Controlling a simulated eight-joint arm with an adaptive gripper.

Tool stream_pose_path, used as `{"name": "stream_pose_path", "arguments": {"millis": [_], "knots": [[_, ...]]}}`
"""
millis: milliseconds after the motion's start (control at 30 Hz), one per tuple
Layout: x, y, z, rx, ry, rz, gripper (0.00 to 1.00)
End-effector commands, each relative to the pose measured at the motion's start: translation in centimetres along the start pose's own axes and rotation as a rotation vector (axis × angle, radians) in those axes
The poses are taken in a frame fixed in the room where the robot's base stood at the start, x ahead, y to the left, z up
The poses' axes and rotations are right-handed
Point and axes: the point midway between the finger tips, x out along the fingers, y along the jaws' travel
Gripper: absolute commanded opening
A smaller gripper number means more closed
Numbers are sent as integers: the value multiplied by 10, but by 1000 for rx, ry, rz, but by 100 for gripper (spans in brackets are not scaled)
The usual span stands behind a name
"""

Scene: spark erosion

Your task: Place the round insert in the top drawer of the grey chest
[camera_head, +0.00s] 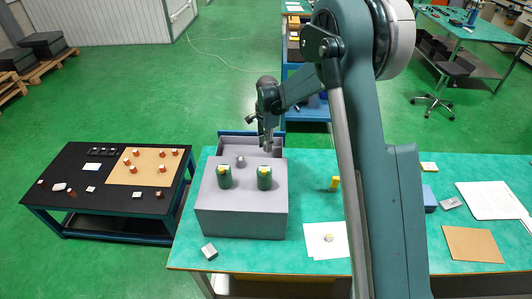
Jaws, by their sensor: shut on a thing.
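The grey chest (242,217) stands on the green table. An open drawer (235,144) juts out from its far side, at the top; its floor is partly hidden. My gripper (267,141) points down over the right part of this drawer, its fingers shut on a small grey piece, which I take to be the round insert (267,148). The piece is small and its shape is mostly hidden. I cannot tell whether it touches the drawer.
A yellow piece (335,184) and white paper (326,241) lie right. A black table (100,200) stands left.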

Motion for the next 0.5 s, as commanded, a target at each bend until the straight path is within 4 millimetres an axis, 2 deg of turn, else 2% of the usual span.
{"name": "stream_pose_path", "arguments": {"millis": [133, 500], "knots": [[9, 0, 0, 0, 0, 0, 4], [11, 0, 0, 0, 0, 0, 4]]}}
